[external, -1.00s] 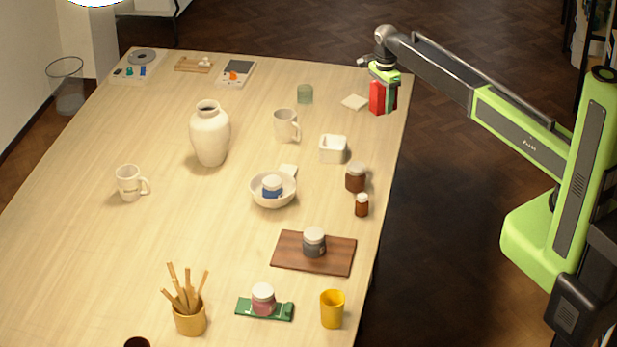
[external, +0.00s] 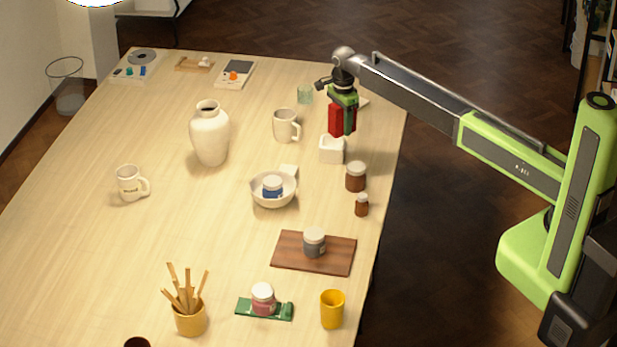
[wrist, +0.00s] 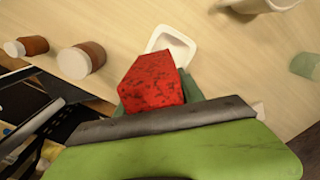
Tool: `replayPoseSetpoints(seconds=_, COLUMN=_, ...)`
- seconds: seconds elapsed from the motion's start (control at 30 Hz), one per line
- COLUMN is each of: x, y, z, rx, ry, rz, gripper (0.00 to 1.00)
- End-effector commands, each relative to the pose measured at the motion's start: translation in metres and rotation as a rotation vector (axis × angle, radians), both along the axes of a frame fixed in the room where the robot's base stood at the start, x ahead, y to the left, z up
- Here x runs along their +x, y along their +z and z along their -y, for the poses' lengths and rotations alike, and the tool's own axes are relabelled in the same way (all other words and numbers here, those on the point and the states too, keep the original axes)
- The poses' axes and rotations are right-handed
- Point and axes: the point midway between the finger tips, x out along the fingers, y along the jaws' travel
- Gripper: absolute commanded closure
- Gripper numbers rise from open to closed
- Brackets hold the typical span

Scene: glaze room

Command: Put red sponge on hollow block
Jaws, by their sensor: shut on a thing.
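The red sponge (external: 341,119) is held in my gripper (external: 343,112), which is shut on it. In the external view it hangs just above the white hollow block (external: 332,150), near the right edge of the table. In the wrist view the red sponge (wrist: 150,84) sticks out past the gripper (wrist: 158,98), and its far end overlaps the near side of the hollow block (wrist: 172,45). The block has a square opening on top, partly hidden by the sponge in the wrist view. I cannot tell the exact gap between sponge and block.
A mug (external: 286,126) stands close to the left of the block. A brown jar (external: 356,177) and a small brown bottle (external: 362,205) stand in front on the right. A bowl (external: 273,198) with a blue jar is front left. A green glass (external: 305,95) stands behind.

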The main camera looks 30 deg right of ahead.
Motion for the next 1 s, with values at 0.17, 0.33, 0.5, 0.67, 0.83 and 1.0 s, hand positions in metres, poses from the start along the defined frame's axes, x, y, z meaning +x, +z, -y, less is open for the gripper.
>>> replayPoseSetpoints(seconds=0.17, x=0.0, y=-0.028, z=0.001, rx=0.0, ry=0.0, rz=0.0, gripper=0.93)
replayPoseSetpoints(seconds=0.33, x=0.0, y=-0.043, z=0.001, rx=0.0, ry=0.0, rz=0.0, gripper=0.93)
replayPoseSetpoints(seconds=0.5, x=0.0, y=-0.039, z=0.001, rx=0.0, ry=0.0, rz=0.0, gripper=0.93)
replayPoseSetpoints(seconds=0.67, x=0.0, y=-0.044, z=0.001, rx=0.0, ry=0.0, rz=0.0, gripper=0.93)
replayPoseSetpoints(seconds=0.83, x=0.0, y=-0.042, z=0.001, rx=0.0, ry=0.0, rz=0.0, gripper=0.33)
replayPoseSetpoints(seconds=1.0, x=0.0, y=-0.042, z=0.001, rx=0.0, ry=0.0, rz=0.0, gripper=0.33)
